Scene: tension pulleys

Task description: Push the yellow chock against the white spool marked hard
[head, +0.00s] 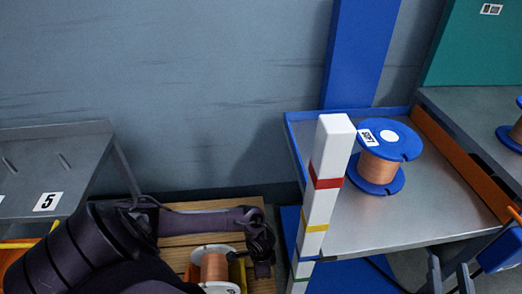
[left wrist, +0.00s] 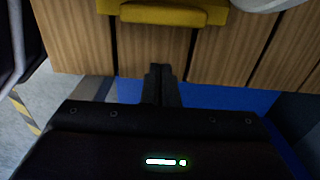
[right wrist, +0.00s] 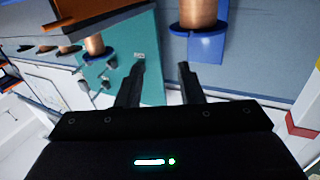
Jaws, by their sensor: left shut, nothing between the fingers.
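The white spool (head: 214,268), wound with copper wire, stands on the slatted wooden pallet (head: 180,255); its marking is too small to read. My left gripper (left wrist: 160,70) is shut and empty, apart from the chock, near the pallet's end. My right gripper (right wrist: 162,68) is open and empty, away from the pallet.
A white post (head: 325,180) with coloured bands stands right of the pallet. A blue spool (head: 385,155) stands on the grey table (head: 360,220) behind it. A grey table (head: 60,165) marked 5 is at left. The right wrist view shows further spools (right wrist: 198,12).

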